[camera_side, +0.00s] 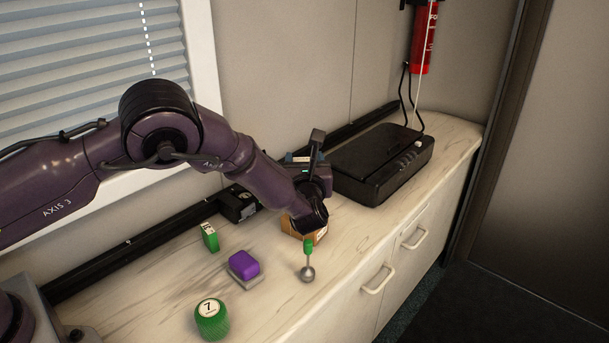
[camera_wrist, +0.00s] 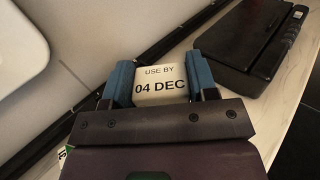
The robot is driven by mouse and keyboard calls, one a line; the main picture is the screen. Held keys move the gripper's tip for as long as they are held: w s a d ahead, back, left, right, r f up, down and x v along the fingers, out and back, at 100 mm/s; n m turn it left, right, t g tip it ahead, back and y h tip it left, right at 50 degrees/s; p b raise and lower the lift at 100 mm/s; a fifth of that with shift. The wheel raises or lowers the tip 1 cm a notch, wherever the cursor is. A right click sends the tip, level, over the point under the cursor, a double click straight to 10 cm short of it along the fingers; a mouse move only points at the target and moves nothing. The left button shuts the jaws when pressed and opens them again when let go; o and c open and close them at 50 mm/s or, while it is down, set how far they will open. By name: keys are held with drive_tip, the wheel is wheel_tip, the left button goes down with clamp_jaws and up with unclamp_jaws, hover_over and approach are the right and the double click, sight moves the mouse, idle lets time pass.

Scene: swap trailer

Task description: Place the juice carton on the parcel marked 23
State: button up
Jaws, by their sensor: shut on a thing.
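In the wrist view, my gripper (camera_wrist: 162,88) has its blue fingers on either side of a white block face printed "USE BY 04 DEC" (camera_wrist: 160,84), and is shut on it. I take this to be the juice carton, but only this face shows. In the side view, my gripper (camera_side: 316,222) is low over the counter. An orange-brown box (camera_side: 290,228) with a pale label shows behind and below it, partly hidden. I cannot read a 23 on it, nor tell whether it is the parcel or the held thing.
A metal ball with a green stem (camera_side: 307,272) is just in front of my gripper. A green labelled box (camera_side: 210,237), a purple block (camera_side: 244,264) on a grey base, and a green cylinder marked 7 (camera_side: 211,320) stand left. A black case (camera_side: 383,160) lies right.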

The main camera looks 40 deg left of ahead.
drive_tip(key=shift+w+f, duration=0.1)
drive_tip(key=shift+f, duration=1.45)
drive_tip(key=shift+f, duration=0.15)
drive_tip(key=o, duration=1.3)
